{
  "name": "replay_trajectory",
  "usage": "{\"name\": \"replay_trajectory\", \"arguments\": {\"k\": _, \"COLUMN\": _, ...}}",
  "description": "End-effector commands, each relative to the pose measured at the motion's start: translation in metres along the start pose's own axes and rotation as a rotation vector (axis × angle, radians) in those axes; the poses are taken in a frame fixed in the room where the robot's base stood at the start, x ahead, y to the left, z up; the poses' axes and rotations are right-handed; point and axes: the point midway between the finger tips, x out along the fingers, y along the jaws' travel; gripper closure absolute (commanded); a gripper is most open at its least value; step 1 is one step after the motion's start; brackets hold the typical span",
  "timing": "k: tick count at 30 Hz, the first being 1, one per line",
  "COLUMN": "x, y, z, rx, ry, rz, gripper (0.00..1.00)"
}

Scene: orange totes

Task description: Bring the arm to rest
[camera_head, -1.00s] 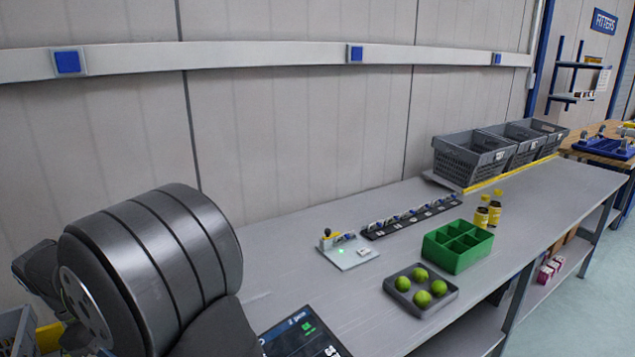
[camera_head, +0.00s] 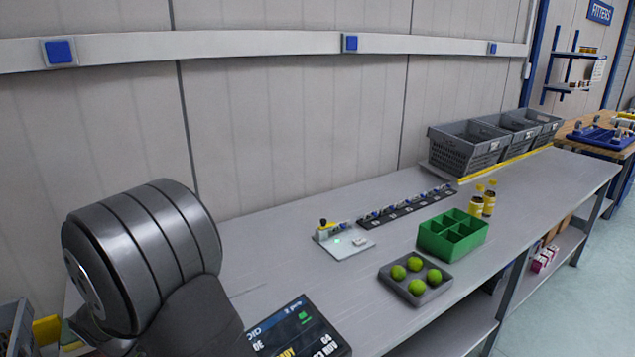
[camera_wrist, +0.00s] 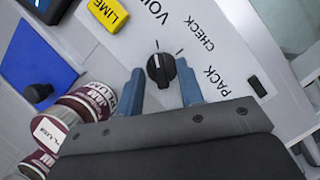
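My gripper (camera_wrist: 160,70) shows in the wrist view with its two blue-grey fingers apart and nothing held between them. Beyond the fingertips, a black rotary knob (camera_wrist: 161,69) appears in the gap, on a pale panel (camera_wrist: 215,62) lettered VOID, CHECK and PACK. I cannot tell how far the fingertips are from the knob. In the head view, my dark grey arm (camera_head: 140,255) fills the lower left, and its gripper end is out of sight.
The bench (camera_head: 300,270) holds a screen (camera_head: 298,330), limes in a grey tray (camera_head: 440,290), a green divided box (camera_head: 425,240), bottles and grey crates (camera_head: 455,160).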

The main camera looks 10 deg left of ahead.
Motion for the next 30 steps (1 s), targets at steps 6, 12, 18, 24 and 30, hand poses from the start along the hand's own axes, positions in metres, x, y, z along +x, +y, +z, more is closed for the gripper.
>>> {"name": "replay_trajectory", "arguments": {"k": 6, "x": 0.0033, "y": 0.0026, "z": 0.0004, "rx": 0.226, "ry": 0.0, "rz": -0.095, "gripper": 0.65}}
{"name": "replay_trajectory", "arguments": {"k": 12, "x": 0.0031, "y": 0.0042, "z": 0.0011, "rx": 0.448, "ry": 0.0, "rz": -0.187, "gripper": 0.65}}
{"name": "replay_trajectory", "arguments": {"k": 18, "x": 0.0033, "y": 0.0052, "z": 0.0022, "rx": 0.667, "ry": 0.0, "rz": -0.277, "gripper": 0.65}}
{"name": "replay_trajectory", "arguments": {"k": 24, "x": 0.0036, "y": 0.006, "z": 0.0032, "rx": 0.872, "ry": 0.0, "rz": -0.363, "gripper": 0.65}}
{"name": "replay_trajectory", "arguments": {"k": 30, "x": 0.0038, "y": 0.0065, "z": 0.0037, "rx": 1.006, "ry": 0.0, "rz": -0.417, "gripper": 0.65}}
